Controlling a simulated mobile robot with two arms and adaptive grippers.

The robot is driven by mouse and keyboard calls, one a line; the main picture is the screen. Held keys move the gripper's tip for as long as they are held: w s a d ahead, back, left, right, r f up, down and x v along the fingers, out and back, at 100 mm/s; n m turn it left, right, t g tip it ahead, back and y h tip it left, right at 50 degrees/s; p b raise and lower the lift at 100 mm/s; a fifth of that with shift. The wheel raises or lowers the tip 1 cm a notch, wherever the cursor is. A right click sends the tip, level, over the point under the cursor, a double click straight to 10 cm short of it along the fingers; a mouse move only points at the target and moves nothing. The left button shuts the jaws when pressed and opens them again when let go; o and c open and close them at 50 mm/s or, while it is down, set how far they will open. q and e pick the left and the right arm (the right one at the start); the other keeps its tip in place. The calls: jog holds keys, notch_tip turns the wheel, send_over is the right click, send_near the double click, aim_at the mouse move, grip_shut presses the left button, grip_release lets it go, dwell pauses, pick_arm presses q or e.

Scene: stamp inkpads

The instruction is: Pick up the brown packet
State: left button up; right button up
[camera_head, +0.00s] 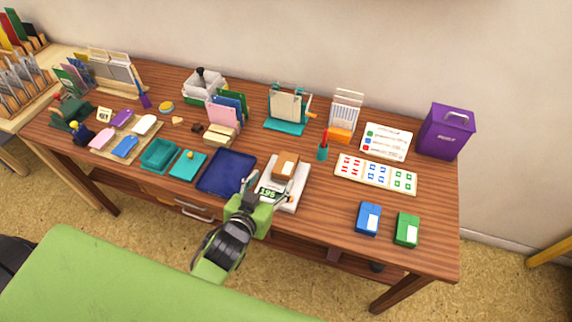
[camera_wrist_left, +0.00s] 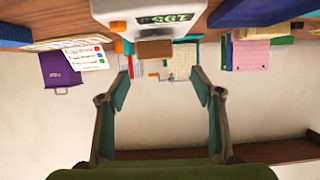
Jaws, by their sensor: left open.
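The brown packet (camera_head: 286,166) lies on the white scale (camera_head: 299,190), whose display faces the front of the table. My left gripper (camera_head: 264,190) is at the table's front edge, in front of the scale, with its fingers apart and nothing between them. It overlaps the front of the scale in the head view. In the left wrist view the picture is upside down: the packet (camera_wrist_left: 155,48) shows beyond the scale body (camera_wrist_left: 135,12), ahead of the open left fingers (camera_wrist_left: 160,82). My right gripper is not in view.
A blue tray (camera_head: 227,172) stands left of the scale. A teal cup with pens (camera_head: 323,152), a card of coloured stickers (camera_head: 375,174), and blue (camera_head: 368,219) and green (camera_head: 407,229) boxes stand to the right. Bare wood (camera_head: 325,215) lies between scale and blue box.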

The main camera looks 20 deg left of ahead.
aim_at(283, 170)
pick_arm(q)
jog(key=x, duration=0.4)
jog(key=shift+w, duration=0.1)
jog(key=shift+d+p+x, duration=0.2)
jog(key=shift+p+x, duration=0.1)
jog(key=shift+x, duration=1.1)
jog(key=shift+d+p+x, duration=0.15)
jog(key=shift+p+x, duration=0.1)
jog(key=shift+x, duration=1.2)
jog(key=shift+f, duration=0.2)
jog(key=shift+c, duration=0.4)
